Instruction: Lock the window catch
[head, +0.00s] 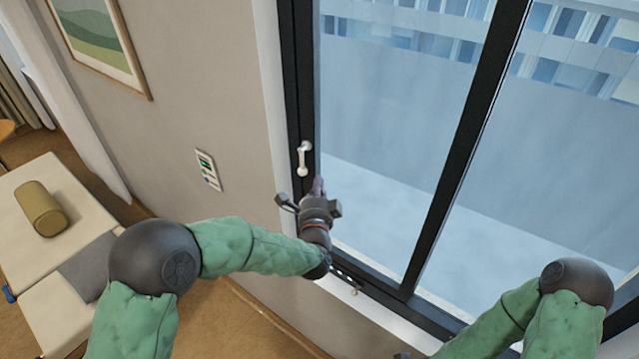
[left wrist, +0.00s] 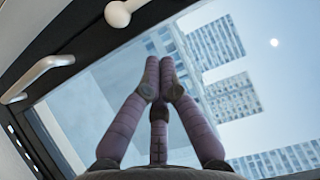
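A white window catch (head: 303,158) is on the dark left upright of the window frame (head: 298,60), its lever lying nearly along the upright. My left gripper (head: 318,184) is just below and to the right of it, in front of the glass, apart from the catch. In the left wrist view its fingertips (left wrist: 158,72) are together, with nothing seen between them. That view also shows a white bar-shaped fitting (left wrist: 40,75) at the left and a white round knob (left wrist: 122,12) at the top edge, on the dark frame.
A perforated dark stay (head: 345,272) with a pale knob (head: 355,292) is low on the frame. A wall panel (head: 208,170) and a framed picture (head: 98,40) are on the left wall. A bed (head: 70,200) with an olive bolster (head: 40,208) stands at the left.

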